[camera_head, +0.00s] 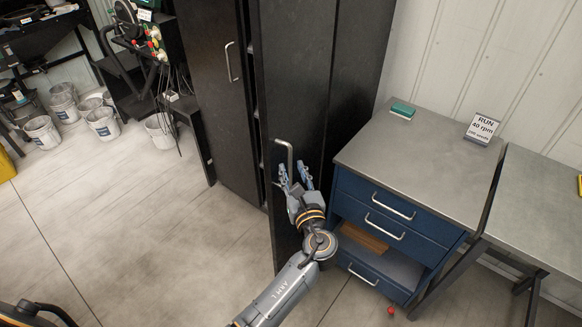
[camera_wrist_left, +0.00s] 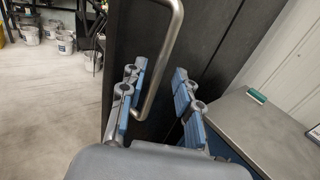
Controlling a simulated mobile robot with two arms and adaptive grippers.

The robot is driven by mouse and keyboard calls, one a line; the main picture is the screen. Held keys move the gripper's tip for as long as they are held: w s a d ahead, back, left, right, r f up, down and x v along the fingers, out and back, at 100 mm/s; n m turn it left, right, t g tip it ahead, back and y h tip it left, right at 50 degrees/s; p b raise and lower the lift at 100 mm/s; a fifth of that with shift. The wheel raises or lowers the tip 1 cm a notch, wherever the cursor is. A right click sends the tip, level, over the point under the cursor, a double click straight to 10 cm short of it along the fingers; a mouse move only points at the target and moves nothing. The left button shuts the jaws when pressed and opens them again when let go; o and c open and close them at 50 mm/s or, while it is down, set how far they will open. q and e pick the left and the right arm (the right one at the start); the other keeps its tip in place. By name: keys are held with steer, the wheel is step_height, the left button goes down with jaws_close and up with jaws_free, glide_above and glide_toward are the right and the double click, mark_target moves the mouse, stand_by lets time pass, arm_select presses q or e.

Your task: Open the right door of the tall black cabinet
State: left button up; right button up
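The tall black cabinet (camera_head: 205,85) stands at the back centre. Its left door has a silver handle (camera_head: 232,62) and looks shut. Its right door (camera_head: 290,85) stands ajar, with a dark gap and shelf edges showing along its left side. My left gripper (camera_head: 294,176) is at the lower end of the right door's silver handle (camera_head: 285,155). In the left wrist view the gripper (camera_wrist_left: 160,95) is open, and the handle (camera_wrist_left: 163,60) runs between its two fingers with space on the right side. Whether the left finger touches the handle, I cannot tell. My right gripper is not in view.
A blue drawer unit (camera_head: 390,205) with a grey top stands close to the right of the door. A grey table (camera_head: 540,200) is further right. White buckets (camera_head: 103,122) and an exercise-bike-like stand (camera_head: 140,40) are at the left. The floor (camera_head: 120,220) left of the door is clear.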

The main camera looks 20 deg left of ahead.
arm_select(q)
steer(key=v, duration=1)
steer(key=s+f+n+g+h+b, duration=0.1)
steer(key=s+f+n+g+h, duration=0.1)
steer(key=f, duration=1)
steer(key=s+f+n+g+h+b, duration=0.1)
steer(key=s+f+g+h, duration=0.15)
steer(key=f, duration=1.05)
steer(key=s+a+f+n+g+h+b, duration=0.1)
steer(key=s+f+n+g, duration=0.2)
steer(key=f, duration=0.5)
steer(key=s+a+f+n+g+h+b, duration=0.1)
steer(key=s+a+f+n, duration=0.1)
steer(key=s+f, duration=0.5)
steer(key=s+a+f+n+g+h+b, duration=0.1)
steer(key=s+a+f+n+g, duration=0.2)
steer(key=s+f+n, duration=0.6)
steer(key=s+a+f+n+g+h+b, duration=0.1)
steer(key=s+a+f+n, duration=0.6)
steer(key=s, duration=1.2)
step_height(320, 180, down, 5)
steer(key=n+g+b, duration=0.1)
steer(key=n+g, duration=0.1)
steer(key=n, duration=0.1)
steer(key=shift+r+n, duration=0.2)
steer(key=shift+n, duration=0.1)
